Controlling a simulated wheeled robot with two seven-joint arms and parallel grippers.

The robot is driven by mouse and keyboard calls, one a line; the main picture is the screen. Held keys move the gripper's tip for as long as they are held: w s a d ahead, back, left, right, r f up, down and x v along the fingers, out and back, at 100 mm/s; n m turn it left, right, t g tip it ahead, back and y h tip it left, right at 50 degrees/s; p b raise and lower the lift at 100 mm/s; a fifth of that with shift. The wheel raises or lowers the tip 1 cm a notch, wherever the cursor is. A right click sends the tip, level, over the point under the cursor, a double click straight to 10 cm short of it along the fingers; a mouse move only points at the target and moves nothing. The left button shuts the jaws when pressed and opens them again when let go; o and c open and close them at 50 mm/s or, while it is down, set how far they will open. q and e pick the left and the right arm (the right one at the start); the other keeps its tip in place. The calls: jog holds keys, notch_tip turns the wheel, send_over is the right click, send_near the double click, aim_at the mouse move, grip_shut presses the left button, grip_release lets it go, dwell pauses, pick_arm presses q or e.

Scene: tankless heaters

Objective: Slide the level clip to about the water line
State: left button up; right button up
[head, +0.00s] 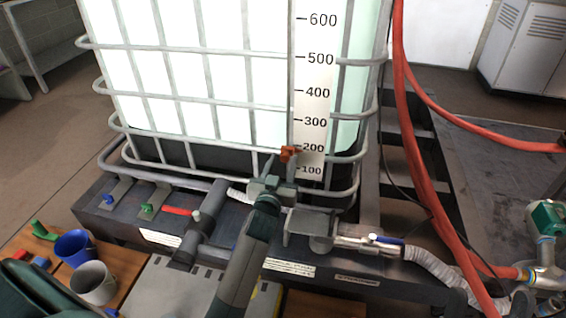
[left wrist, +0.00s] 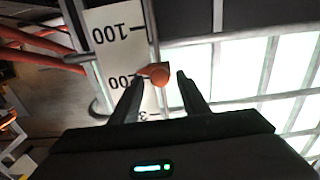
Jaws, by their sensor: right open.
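The orange-red level clip (head: 288,154) sits at the left edge of the white scale strip (head: 313,75) on the tank, close to the 200 mark. My left gripper (head: 276,178) is at the clip, just below it in the head view. In the left wrist view the clip (left wrist: 157,75) shows between the fingertips of my left gripper (left wrist: 161,76), nearer the left finger, with a gap to the right finger. The tank (head: 215,85) is bright above and dark near its base; I cannot clearly make out which edge is the water line. My right gripper is not seen.
Metal cage bars (head: 200,45) cross the tank front. A valve with a pale hose (head: 435,270) lies below right, and red hoses (head: 415,150) hang at the right. A blue cup (head: 75,247) and a grey cup (head: 93,283) stand at the lower left.

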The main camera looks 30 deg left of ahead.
pick_arm(q)
grip_shut()
jog(key=shift+r, duration=0.1)
